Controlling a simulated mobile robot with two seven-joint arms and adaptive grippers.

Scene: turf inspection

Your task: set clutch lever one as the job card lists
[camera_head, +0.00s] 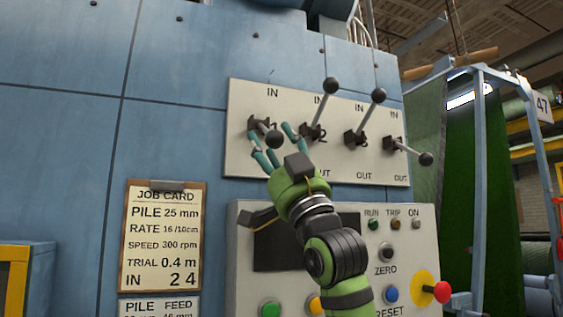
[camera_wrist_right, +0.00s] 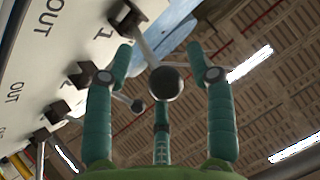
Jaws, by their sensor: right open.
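Clutch lever one (camera_head: 274,139) is leftmost on the cream lever panel (camera_head: 240,158). Its arm points down toward OUT, its black ball knob low. My right gripper (camera_head: 271,146) is open, its teal fingers spread around that knob. In the right wrist view the knob (camera_wrist_right: 166,83) sits between the fingers, with gaps to both side fingers; contact with the rear finger is unclear. The job card (camera_head: 163,238) on a clipboard reads IN 2 4. Lever two (camera_head: 331,86) and lever three (camera_head: 378,95) point up toward IN. Lever four (camera_head: 426,159) points down toward OUT. My left gripper is not seen.
Below the levers is a control box (camera_head: 346,205) with lamps, buttons and a dark screen, partly behind my right arm. A red emergency knob (camera_head: 441,292) sticks out at its lower right. A blue frame with green turf (camera_head: 480,170) stands at right.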

